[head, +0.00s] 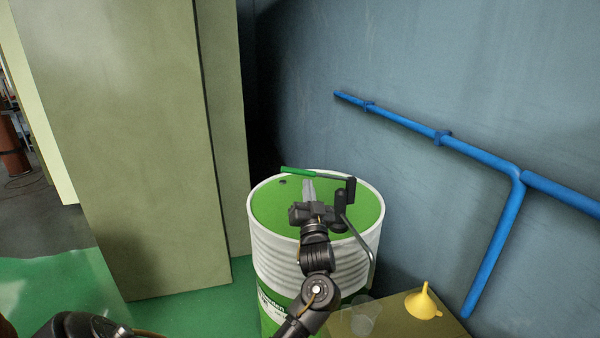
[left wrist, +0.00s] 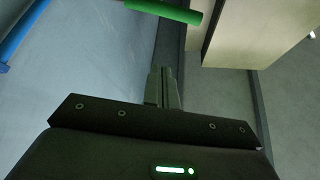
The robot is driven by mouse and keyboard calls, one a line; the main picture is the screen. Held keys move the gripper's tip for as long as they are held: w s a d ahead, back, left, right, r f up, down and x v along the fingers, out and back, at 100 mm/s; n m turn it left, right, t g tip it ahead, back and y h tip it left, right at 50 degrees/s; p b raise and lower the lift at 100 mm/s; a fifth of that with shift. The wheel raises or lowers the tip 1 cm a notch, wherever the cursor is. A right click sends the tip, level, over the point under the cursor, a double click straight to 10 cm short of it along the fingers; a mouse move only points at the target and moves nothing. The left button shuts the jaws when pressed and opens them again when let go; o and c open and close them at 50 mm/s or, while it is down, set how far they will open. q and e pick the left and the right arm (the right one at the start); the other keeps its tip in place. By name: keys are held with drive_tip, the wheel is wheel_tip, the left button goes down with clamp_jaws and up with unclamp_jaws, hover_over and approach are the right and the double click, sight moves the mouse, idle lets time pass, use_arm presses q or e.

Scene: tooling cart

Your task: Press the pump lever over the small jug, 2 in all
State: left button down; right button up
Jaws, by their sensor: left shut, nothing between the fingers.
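The pump (head: 341,215) stands on top of a green and white drum. Its lever (head: 297,172) has a green grip pointing left and lies about level, tilted slightly. My left gripper (head: 308,186) is shut and empty, over the drum top, with its fingertips close to the green grip. In the left wrist view, the closed fingers (left wrist: 162,88) point toward the green grip (left wrist: 166,10), with a visible gap in the picture. A clear small jug (head: 364,316) stands below the pump's spout (head: 371,265); its contents cannot be told. My right gripper is out of view.
The drum (head: 285,263) stands beside a tan panel (head: 135,150) on its left and a blue-grey wall behind. A yellow funnel (head: 424,303) sits on the cart top (head: 440,327) right of the jug. A blue pipe (head: 480,158) runs along the wall.

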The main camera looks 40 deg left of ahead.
sight(318, 174)
use_arm(q)
drive_tip(key=p+x, duration=0.3)
drive_tip(key=x, duration=0.6)
drive_tip(key=f, duration=0.1)
drive_tip(key=a+f, duration=0.1)
drive_tip(key=f+p, duration=0.1)
drive_tip(key=shift+a+f, duration=0.2)
drive_tip(key=shift+a, duration=0.2)
